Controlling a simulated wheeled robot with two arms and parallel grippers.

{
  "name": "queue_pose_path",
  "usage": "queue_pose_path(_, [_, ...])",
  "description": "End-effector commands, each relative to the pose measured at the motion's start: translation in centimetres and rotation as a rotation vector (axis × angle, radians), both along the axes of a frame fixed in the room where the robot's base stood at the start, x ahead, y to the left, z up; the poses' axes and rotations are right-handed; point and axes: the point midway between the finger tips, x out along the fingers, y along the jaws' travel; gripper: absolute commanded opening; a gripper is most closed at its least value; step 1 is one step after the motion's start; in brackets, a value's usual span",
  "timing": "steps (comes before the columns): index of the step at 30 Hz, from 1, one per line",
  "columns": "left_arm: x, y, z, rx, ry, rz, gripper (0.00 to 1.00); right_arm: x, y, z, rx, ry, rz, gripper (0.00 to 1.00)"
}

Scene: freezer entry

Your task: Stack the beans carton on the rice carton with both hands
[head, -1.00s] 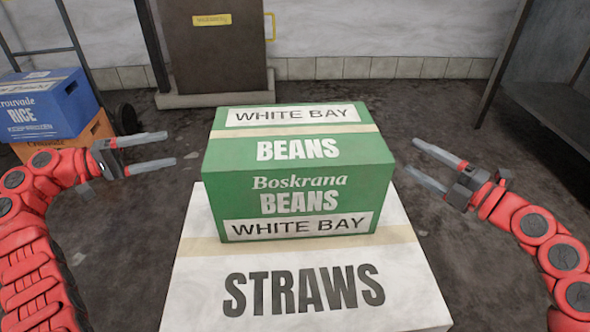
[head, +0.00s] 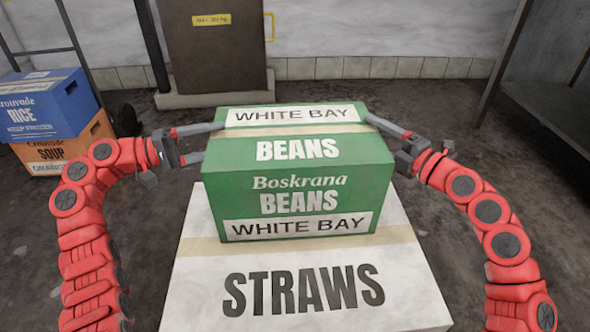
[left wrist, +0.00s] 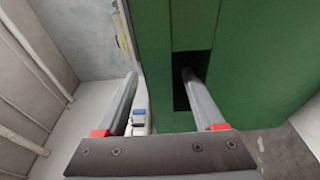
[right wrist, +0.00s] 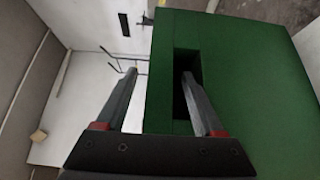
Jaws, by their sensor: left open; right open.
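The green beans carton (head: 300,180) sits on a white straws carton in the head view. The blue rice carton (head: 45,105) is at the far left, on top of an orange carton. My left gripper (head: 211,141) is open at the beans carton's left side. In the left wrist view, one finger reaches into the dark handle slot (left wrist: 181,92) and the other is outside the carton. My right gripper (head: 382,133) is open at the right side. In the right wrist view, one finger is at the handle slot (right wrist: 181,102), the other outside. Whether the fingers touch cardboard is unclear.
The white straws carton (head: 300,290) stands in front of me. The orange soup carton (head: 65,155) is under the rice carton, beside a rack frame. A dark metal shelf (head: 560,90) stands at right. Dark floor is clear around the straws carton.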

Motion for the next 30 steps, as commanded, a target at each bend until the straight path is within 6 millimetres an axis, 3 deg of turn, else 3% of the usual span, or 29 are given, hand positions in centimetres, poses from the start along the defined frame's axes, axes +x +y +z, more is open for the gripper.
queue_pose_path(2, [0.01, 0.02, 0.01, 0.000, 0.000, 0.000, 0.70, -0.02, -0.01, 0.00, 0.000, 0.000, 0.000, 0.70])
queue_pose_path(14, [0.00, 0.05, 0.00, 0.000, -0.001, 0.001, 0.00, -0.04, -0.02, -0.01, 0.000, 0.000, 0.000, 0.00])
queue_pose_path(30, [0.00, 0.07, -0.02, 0.001, -0.001, 0.001, 0.00, -0.05, -0.01, -0.05, -0.001, 0.001, 0.001, 0.00])
